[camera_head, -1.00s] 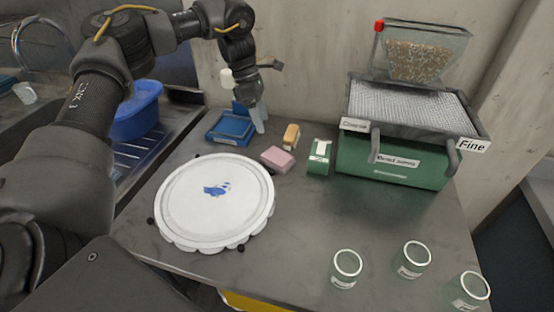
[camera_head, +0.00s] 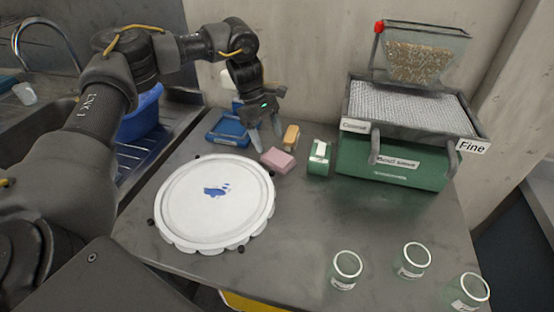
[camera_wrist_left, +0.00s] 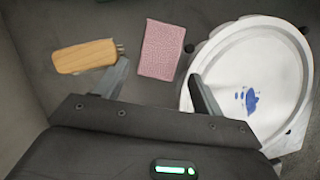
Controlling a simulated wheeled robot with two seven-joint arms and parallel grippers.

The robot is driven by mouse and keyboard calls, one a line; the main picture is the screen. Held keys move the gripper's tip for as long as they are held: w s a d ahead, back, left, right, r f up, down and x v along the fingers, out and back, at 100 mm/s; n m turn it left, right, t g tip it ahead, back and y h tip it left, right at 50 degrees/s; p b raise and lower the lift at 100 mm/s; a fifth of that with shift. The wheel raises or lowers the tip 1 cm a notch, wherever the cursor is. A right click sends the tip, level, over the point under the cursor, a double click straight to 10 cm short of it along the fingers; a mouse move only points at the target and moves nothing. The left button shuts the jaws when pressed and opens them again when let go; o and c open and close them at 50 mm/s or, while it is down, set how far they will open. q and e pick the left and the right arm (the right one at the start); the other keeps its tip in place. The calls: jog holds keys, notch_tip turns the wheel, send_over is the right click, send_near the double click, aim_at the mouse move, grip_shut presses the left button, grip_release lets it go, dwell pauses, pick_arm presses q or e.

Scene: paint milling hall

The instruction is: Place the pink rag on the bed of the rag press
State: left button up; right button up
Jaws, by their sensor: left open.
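The pink rag (camera_head: 278,160) is a small flat pad lying on the grey table. It also shows in the left wrist view (camera_wrist_left: 162,48), ahead of the fingers. My left gripper (camera_head: 266,140) is open and empty, pointing down just above and behind the rag. In the wrist view the rag lies between the lines of my two fingers (camera_wrist_left: 158,78), apart from them. A blue tray-like frame (camera_head: 226,129), which looks like the rag press, stands at the back left, with a white part behind my wrist. My gripper hides part of it. My right gripper is not in view.
A wooden-backed brush (camera_head: 291,137) lies just behind the rag, and a green box (camera_head: 320,157) stands to its right. A round white disc (camera_head: 214,203) fills the table's left front. A green machine (camera_head: 392,164) stands at right; glass jars (camera_head: 347,268) stand in front.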

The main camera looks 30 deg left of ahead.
aim_at(276, 156)
pick_arm(q)
jog(key=shift+s+d+f, duration=0.15)
jog(key=shift+d+f, duration=0.1)
jog(key=shift+f, duration=0.25)
jog(key=p+x, duration=0.1)
jog(key=x, duration=0.3)
jog(key=shift+f+p, duration=0.2)
jog(key=shift+p, duration=0.1)
jog(key=c, duration=0.8)
jog(key=shift+r, duration=0.15)
